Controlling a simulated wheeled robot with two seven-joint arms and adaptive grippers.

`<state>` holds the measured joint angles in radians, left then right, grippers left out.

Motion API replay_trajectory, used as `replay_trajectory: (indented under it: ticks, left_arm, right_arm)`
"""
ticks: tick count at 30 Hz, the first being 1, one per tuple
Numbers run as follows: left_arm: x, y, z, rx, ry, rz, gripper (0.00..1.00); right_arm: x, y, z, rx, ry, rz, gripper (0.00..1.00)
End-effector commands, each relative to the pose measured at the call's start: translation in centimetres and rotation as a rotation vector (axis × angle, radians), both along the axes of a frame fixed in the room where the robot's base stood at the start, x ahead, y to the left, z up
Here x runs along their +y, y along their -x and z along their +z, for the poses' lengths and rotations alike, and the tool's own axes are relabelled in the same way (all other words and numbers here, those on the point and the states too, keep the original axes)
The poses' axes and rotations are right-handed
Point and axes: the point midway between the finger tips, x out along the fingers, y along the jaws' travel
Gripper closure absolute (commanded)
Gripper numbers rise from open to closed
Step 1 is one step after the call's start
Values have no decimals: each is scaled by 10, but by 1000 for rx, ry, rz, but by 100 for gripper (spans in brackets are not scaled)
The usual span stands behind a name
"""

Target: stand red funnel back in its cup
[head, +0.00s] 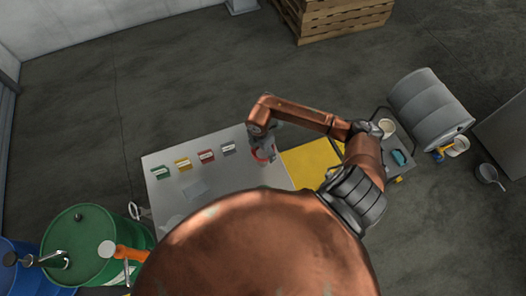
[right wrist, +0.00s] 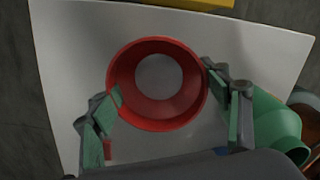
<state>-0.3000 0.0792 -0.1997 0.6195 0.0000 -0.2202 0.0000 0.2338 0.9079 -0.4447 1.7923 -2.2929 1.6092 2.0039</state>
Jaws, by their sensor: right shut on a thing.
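The red funnel (right wrist: 122,98) shows in the right wrist view as a wide round ring, with a pale surface seen through its opening. My right gripper (right wrist: 163,92) is shut on it, with one green-padded finger at each side. In the head view the red funnel (head: 264,155) is a small red patch under my right gripper (head: 263,147), over the right part of the pale table (head: 225,180). I cannot tell whether it touches the table. I cannot make out its cup. My left gripper is not in view.
Green (head: 161,172), yellow (head: 183,163), red (head: 206,156) and grey (head: 229,149) small labelled items line the table's far side. A green curved object (right wrist: 275,125) is close right of the gripper. A yellow surface (head: 310,163) adjoins the table. Green drum (head: 80,228) stands left.

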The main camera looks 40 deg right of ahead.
Motion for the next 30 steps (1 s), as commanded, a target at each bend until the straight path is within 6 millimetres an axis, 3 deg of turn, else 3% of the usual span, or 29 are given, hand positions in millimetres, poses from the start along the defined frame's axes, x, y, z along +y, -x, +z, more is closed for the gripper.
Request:
replay_trajectory:
  ticks: [11, 12, 19, 30]
  left_arm:
    - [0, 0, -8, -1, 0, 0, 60]
    - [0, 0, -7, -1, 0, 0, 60]
    - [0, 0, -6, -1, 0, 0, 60]
    - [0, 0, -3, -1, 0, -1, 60]
  right_arm:
    - [0, 0, -12, 0, -1, 0, 78]
    - [0, 0, -11, 0, -1, 0, 28]
    - [0, 0, -11, 0, -1, 0, 13]
    - [0, 0, -6, 0, -1, 0, 12]
